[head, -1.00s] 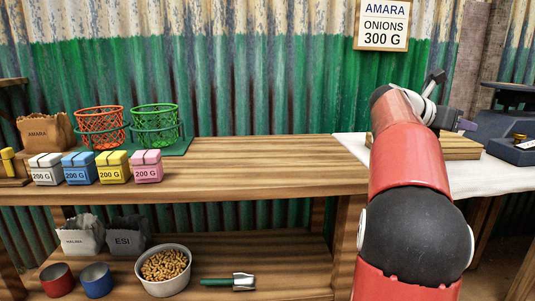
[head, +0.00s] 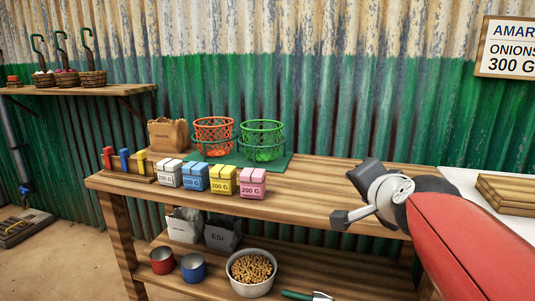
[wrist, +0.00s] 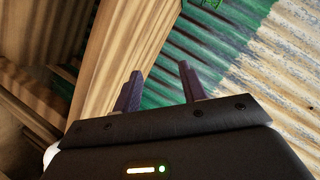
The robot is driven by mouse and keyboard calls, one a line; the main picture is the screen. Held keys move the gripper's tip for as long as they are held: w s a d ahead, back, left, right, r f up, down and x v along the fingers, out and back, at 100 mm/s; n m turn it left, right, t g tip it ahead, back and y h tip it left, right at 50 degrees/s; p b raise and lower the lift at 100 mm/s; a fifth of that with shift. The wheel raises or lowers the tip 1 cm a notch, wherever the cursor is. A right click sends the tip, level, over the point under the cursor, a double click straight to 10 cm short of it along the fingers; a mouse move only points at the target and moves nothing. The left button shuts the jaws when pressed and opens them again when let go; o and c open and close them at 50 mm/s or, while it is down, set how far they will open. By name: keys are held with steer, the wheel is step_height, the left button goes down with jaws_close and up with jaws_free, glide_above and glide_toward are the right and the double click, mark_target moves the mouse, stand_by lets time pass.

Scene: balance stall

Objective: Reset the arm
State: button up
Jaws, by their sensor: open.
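My arm reaches in from the lower right of the head view, its wrist over the right part of the wooden counter (head: 310,190). In the wrist view my gripper (wrist: 159,72) has its two dark fingers apart, with nothing between them. Beyond them are the wooden counter and the green corrugated wall.
On the counter stand a paper bag (head: 168,135), a red basket (head: 214,136), a green basket (head: 262,140) and several 200 G blocks (head: 223,181). The lower shelf holds a bowl of pellets (head: 251,272) and cups (head: 192,267). A wooden board (head: 508,192) lies at right.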

steer(key=s+a+f+n+g+p, duration=0.1)
steer(key=s+f+n+g, duration=0.3)
steer(key=s+f, duration=0.4)
steer(key=s+a+f+n+g+p, duration=0.1)
steer(key=s+a+f+n+g, duration=0.2)
steer(key=s+f+n, duration=0.4)
steer(key=s+f+g, duration=0.1)
steer(key=s, duration=0.2)
steer(key=shift+s+a, duration=0.3)
steer(key=shift+a, duration=0.1)
steer(key=shift+c, duration=0.6)
steer(key=shift+d, duration=0.15)
